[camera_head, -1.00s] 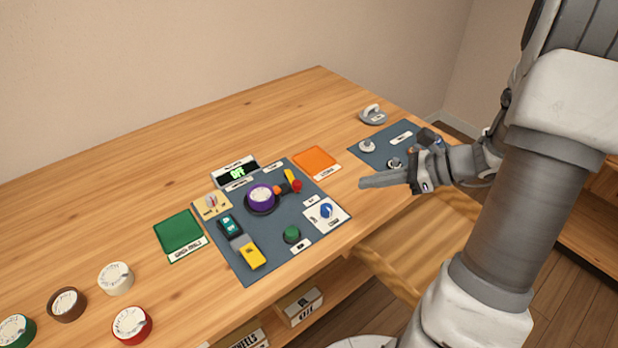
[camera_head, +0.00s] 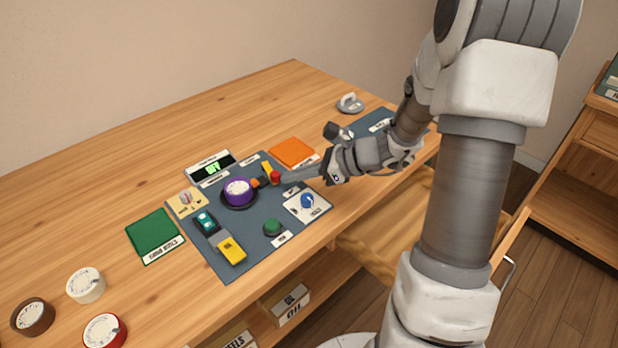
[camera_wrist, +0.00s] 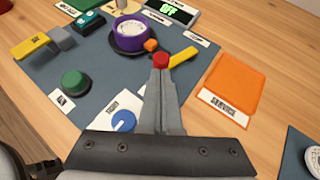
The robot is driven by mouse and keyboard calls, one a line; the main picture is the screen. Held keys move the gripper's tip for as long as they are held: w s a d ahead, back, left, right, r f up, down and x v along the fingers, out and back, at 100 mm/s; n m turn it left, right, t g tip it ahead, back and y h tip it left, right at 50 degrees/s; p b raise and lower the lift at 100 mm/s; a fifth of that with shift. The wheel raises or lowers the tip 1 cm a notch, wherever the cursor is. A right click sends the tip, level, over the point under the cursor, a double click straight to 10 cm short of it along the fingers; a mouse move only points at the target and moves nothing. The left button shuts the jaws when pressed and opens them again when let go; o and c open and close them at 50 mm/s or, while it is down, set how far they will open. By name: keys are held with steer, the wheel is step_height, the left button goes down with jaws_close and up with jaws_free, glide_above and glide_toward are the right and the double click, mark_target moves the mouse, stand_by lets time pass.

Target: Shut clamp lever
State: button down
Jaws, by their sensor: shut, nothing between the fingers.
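The grey panel (camera_head: 225,263) also holds a green button (camera_head: 272,228), a blue dial (camera_head: 308,201), a teal-and-yellow device (camera_head: 231,250) and a display reading OFF (camera_wrist: 172,11). An orange pad (camera_head: 291,152) and a green pad (camera_head: 153,232) lie beside it.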

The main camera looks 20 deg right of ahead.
stand_by(0.3)
steer(key=shift+s+a+r, duration=0.1)
steer(key=shift+a, duration=1.2)
steer(key=shift+d, duration=0.1)
steer(key=shift+w+d+p, duration=0.45)
steer(key=shift+d, duration=0.1)
steer(key=shift+d, duration=0.1)
